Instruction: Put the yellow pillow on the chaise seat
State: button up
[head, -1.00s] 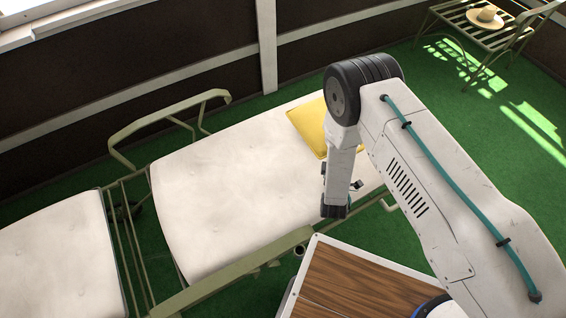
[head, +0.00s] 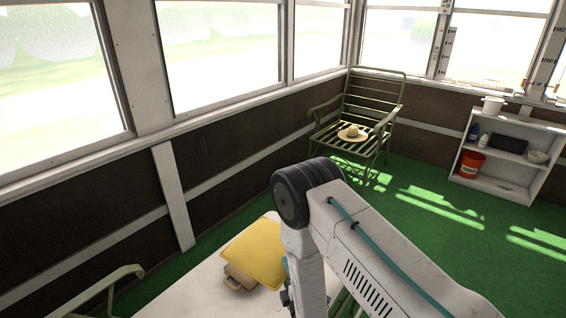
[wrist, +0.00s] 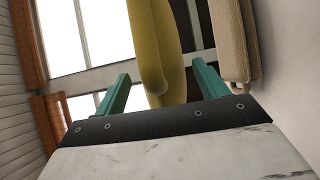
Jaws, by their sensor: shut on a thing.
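The yellow pillow (head: 257,252) is at the lower middle of the head view, above a tan item (head: 238,278) like a folded cloth or bag. In the wrist view the pillow (wrist: 150,40) runs between the two teal fingers of my gripper (wrist: 161,68), which is shut on it. The tan item (wrist: 231,45) lies on the chaise's white cushion (wrist: 285,80), with a gap between it and the pillow. In the head view the white chaise cushion (head: 185,298) is mostly cut off, and my arm hides the fingers.
A green slatted chair (head: 372,105) with a straw hat (head: 352,133) stands by the far wall. A white shelf (head: 508,195) with a red bucket (head: 470,164) is at the right. A green armrest (head: 105,288) is at the lower left. Green floor (head: 420,225) between is clear.

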jog(key=w+d+r+m+t+h, duration=0.1)
jog(key=w+d+r+m+h, duration=0.15)
jog(key=d+r, duration=0.9)
jog(key=w+d+r+m+h, duration=0.1)
jog(key=w+d+r+h, duration=0.25)
jog(key=d+r, duration=0.8)
jog(key=s+d+f, duration=0.2)
jog(key=s+f, duration=0.3)
jog(key=f, duration=0.5)
jog(key=shift+f, duration=0.2)
